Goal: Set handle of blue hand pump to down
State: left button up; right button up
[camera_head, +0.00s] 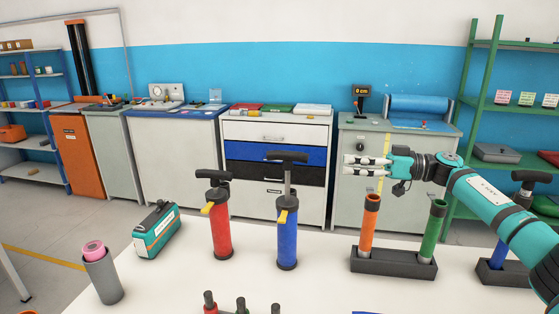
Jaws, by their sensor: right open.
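The blue hand pump (287,238) stands upright on the white table, near the middle of the head view. Its black T-handle (288,157) is raised, with a length of grey rod showing between handle and body. A yellow part sits at the top of its body. My right gripper (347,166) reaches in from the right at about handle height in the picture. It is open and empty, pointing left, apart from the handle and to its right. My left gripper is not in view.
A red hand pump (221,232) with its handle low stands left of the blue one. A teal case (156,232) and a grey cylinder (102,279) are further left. A black holder (392,265) with orange and green tubes stands below my right arm. Another blue pump (497,265) is at right.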

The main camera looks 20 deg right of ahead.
jog(key=p, duration=0.1)
send_near(280, 157)
jog(key=x, duration=0.3)
jog(key=p+x, duration=0.1)
jog(key=x, duration=0.3)
jog(key=w+p+x, duration=0.1)
jog(key=x, duration=0.2)
jog(key=shift+w+d+f, duration=0.1)
jog(key=shift+d, duration=0.15)
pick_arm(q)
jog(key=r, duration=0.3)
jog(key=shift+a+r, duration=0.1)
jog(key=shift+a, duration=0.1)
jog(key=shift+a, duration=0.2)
pick_arm(e)
grip_shut()
jog(key=shift+f, duration=0.1)
